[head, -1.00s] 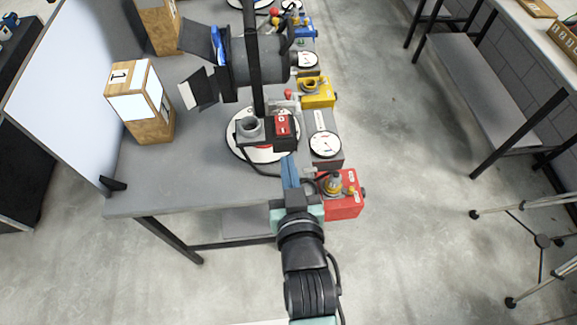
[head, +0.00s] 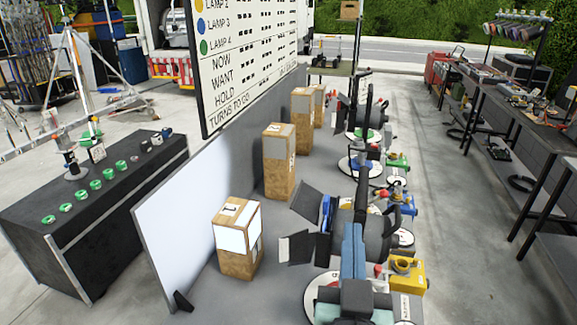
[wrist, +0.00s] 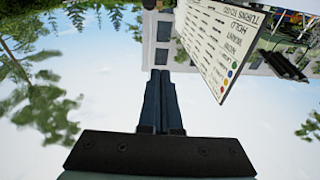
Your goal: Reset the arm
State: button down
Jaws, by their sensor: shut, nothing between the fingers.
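My gripper (head: 353,245) shows in the head view at the lower middle, in front of the nearest black stage lamp (head: 378,235). Its blue fingers point up. In the wrist view my gripper (wrist: 162,88) has its two blue fingers side by side with nothing between them. Behind the fingers the wrist view shows sky, trees and a white building, with the sign board (wrist: 217,45) upside down at the right. The yellow control box (head: 410,278) stands just right of my gripper. The foot of the nearest lamp is partly hidden by my arm.
The grey table holds a wooden block (head: 238,238) marked 1, more blocks behind it, and a row of lamps. A white panel (head: 190,215) stands along its left side. A black case (head: 90,215) with green knobs is further left. Clear concrete floor (head: 470,235) lies right.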

jog(key=s+a+r+t+y, duration=0.1)
jog(key=s+a+r+t, duration=0.1)
jog(key=r, duration=0.8)
jog(key=s+a+r+n+t+y, duration=0.1)
jog(key=s+a+r+t, duration=0.2)
jog(key=r, duration=0.8)
jog(key=s+a+r+n+t+y, duration=0.1)
jog(key=s+a+r+t, duration=0.2)
jog(key=r, duration=0.8)
jog(key=shift+s+a+r, duration=0.25)
jog(key=shift+s+a, duration=0.25)
jog(key=shift+s, duration=0.3)
jog(key=shift+d, duration=0.1)
